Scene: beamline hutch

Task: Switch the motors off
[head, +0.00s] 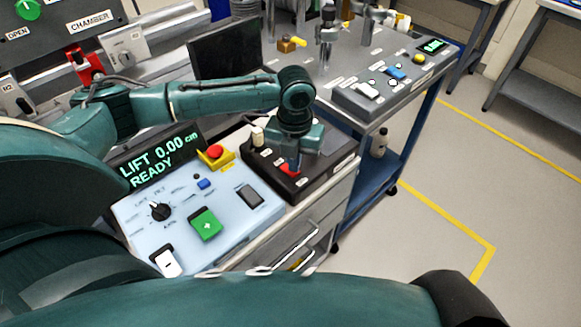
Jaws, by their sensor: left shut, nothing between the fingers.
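My left gripper (291,163) points down over a dark control box (262,163) in the middle of the view. It is shut and holds nothing. A red switch part (286,169) shows right at its fingertips; I cannot tell whether they touch it or which way it is set. The gripper hides part of the box top, and its small white labels are too small to read. A pale knob (257,136) stands at the box's back left corner. My right gripper is not in view.
A light blue panel (228,228) left of the box carries a display reading "LIFT 0.00 cm READY" (160,157), a red emergency button (215,152), a green button (206,224) and a black dial (160,211). A bench with a grey switch box (376,101) stands behind right. Floor at right is clear.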

